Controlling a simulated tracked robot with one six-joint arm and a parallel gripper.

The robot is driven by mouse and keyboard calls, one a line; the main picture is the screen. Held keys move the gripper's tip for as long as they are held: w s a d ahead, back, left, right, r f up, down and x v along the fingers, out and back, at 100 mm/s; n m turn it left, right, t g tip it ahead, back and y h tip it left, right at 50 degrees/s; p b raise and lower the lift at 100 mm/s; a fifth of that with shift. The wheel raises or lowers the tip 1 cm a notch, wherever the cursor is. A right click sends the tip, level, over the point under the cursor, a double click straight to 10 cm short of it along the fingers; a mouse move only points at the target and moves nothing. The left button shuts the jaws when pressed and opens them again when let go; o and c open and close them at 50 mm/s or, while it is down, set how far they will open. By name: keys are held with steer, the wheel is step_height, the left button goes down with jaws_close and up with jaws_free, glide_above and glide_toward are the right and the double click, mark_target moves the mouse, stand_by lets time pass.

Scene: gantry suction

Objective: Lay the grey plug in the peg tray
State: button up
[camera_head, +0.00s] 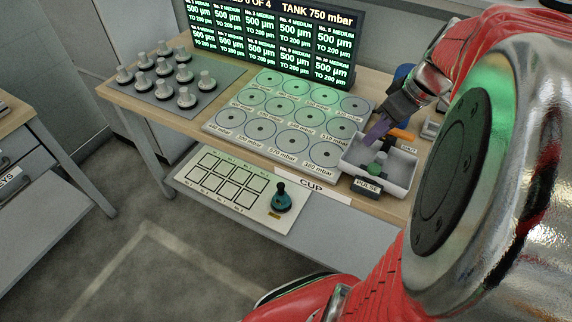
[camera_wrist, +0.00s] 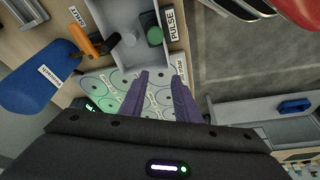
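My gripper (camera_head: 383,130) is at the right end of the table, above the light grey tray (camera_head: 403,172). Its two purple fingers (camera_wrist: 159,82) stand apart in the wrist view, with nothing held between them. The wrist view shows the tray (camera_wrist: 118,17) beyond the fingertips, with a small grey round piece (camera_wrist: 130,39) in it. A green round knob (camera_wrist: 154,36) and a dark piece (camera_wrist: 148,19) are beside it. I cannot tell which piece is the grey plug. No label naming the peg tray is readable.
A board of round discs (camera_head: 290,112) lies left of the tray. A grey plate (camera_head: 200,92) carries several upright knobs. A display (camera_head: 275,38) stands behind. An orange-handled tool (camera_wrist: 88,45) and a blue object (camera_wrist: 38,82) lie beside the tray. A teal knobbed piece (camera_head: 282,202) stands on the lower shelf.

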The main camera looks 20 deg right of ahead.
steer(key=s+a+r+m+t, duration=0.1)
steer(key=s+a, duration=0.1)
steer(key=a, duration=1)
steer(key=s+a+r+m+t+h, duration=0.1)
steer(key=s+a+m, duration=0.1)
steer(key=a, duration=1)
steer(key=shift+s+a+r, duration=0.15)
steer(key=shift+s+a, duration=0.25)
steer(key=shift+s, duration=0.15)
steer(key=shift+s, duration=0.1)
